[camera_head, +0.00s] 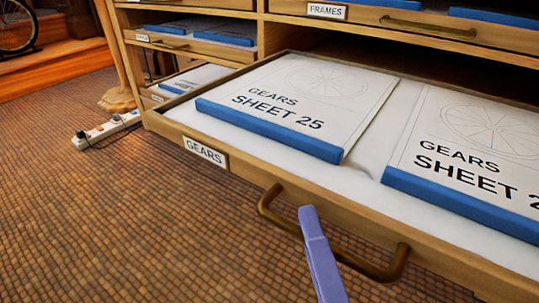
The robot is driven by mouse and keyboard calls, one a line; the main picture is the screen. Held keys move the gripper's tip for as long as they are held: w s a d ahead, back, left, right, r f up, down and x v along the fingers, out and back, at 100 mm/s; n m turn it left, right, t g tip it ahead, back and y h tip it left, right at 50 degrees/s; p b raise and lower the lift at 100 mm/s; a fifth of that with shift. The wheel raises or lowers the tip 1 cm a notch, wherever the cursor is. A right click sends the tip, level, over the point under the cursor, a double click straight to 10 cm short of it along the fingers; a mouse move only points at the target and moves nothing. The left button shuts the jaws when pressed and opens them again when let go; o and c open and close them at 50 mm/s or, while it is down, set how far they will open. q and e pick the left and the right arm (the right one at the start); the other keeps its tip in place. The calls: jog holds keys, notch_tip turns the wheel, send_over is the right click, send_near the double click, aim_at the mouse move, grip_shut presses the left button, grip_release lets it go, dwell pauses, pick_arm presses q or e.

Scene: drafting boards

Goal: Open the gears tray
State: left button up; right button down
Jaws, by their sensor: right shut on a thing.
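The gears tray (235,163) is a wooden drawer with a label reading GEARS on its front. It stands pulled out from the cabinet, its inside exposed. Two drawing sheets with blue edges lie in it, GEARS SHEET 25 (300,95) and another gears sheet (475,135) cut off by the picture's right edge. The tray's brass handle (275,210) sticks out from its front. My right gripper (312,235), seen as one purple finger, is shut on the middle of the handle. Its other finger is hidden. My left gripper is not in view.
The frames drawer (365,14) sits above the tray in the cabinet. Smaller drawers with blue-edged sheets (228,34) stand at the left, some partly out. A white power strip (105,130) lies on the floor beside a wooden post foot (117,100). The tiled floor (110,220) at left front is clear.

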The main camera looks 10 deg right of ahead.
jog(key=c, duration=0.9)
grip_release()
jog(key=s, duration=0.3)
jog(key=s+f+p, duration=0.1)
jog(key=s, duration=0.6)
jog(key=shift+a+f, duration=0.15)
jog(key=shift+a, duration=0.2)
jog(key=shift+w, duration=0.1)
